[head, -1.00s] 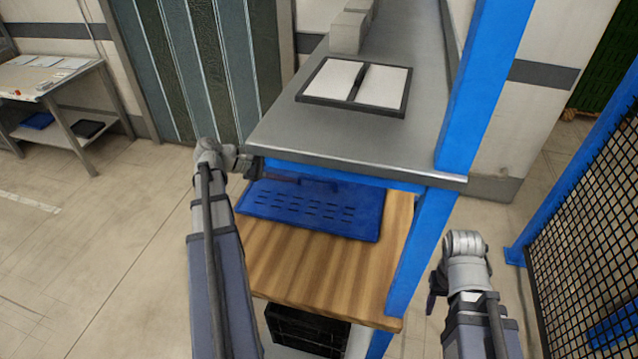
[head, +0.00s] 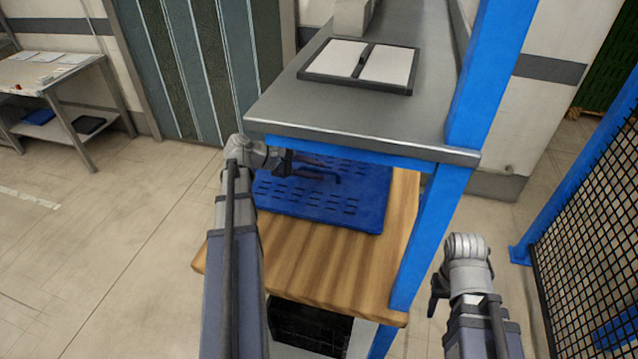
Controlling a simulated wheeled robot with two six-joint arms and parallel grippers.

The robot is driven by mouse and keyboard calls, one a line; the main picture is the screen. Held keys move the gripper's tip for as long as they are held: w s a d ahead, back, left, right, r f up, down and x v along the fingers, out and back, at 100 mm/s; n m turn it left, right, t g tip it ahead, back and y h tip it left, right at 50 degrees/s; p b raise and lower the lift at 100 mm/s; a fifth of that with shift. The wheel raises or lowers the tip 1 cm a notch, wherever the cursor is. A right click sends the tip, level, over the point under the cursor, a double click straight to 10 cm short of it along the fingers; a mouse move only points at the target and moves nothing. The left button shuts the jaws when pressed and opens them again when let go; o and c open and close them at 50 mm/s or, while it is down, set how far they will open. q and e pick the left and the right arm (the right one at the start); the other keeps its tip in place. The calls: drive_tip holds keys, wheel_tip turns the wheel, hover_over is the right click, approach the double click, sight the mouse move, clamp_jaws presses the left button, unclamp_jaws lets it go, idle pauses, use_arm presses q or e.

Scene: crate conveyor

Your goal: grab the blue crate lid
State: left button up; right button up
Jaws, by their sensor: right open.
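The blue crate lid (head: 325,206) lies flat on the wooden shelf board (head: 300,262), under the grey metal top. It is a slotted panel, and its back edge is partly hidden by the metal top. My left gripper (head: 322,172) reaches in from the left over the rear left part of the lid. Its dark fingers overlap the lid in the picture; whether they touch it or hold it cannot be told. My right gripper (head: 436,299) is open and empty, low on the right, outside the blue post and away from the lid.
The grey metal top (head: 350,125) with a black-framed white panel (head: 359,65) sits close above the lid. A blue post (head: 430,235) stands between the shelf and my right arm. A black crate (head: 305,325) is below the shelf. A mesh fence (head: 590,220) stands at right.

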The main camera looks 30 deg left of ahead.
use_arm(q)
clamp_jaws()
drive_tip(key=shift+s, duration=0.1)
idle(1.2)
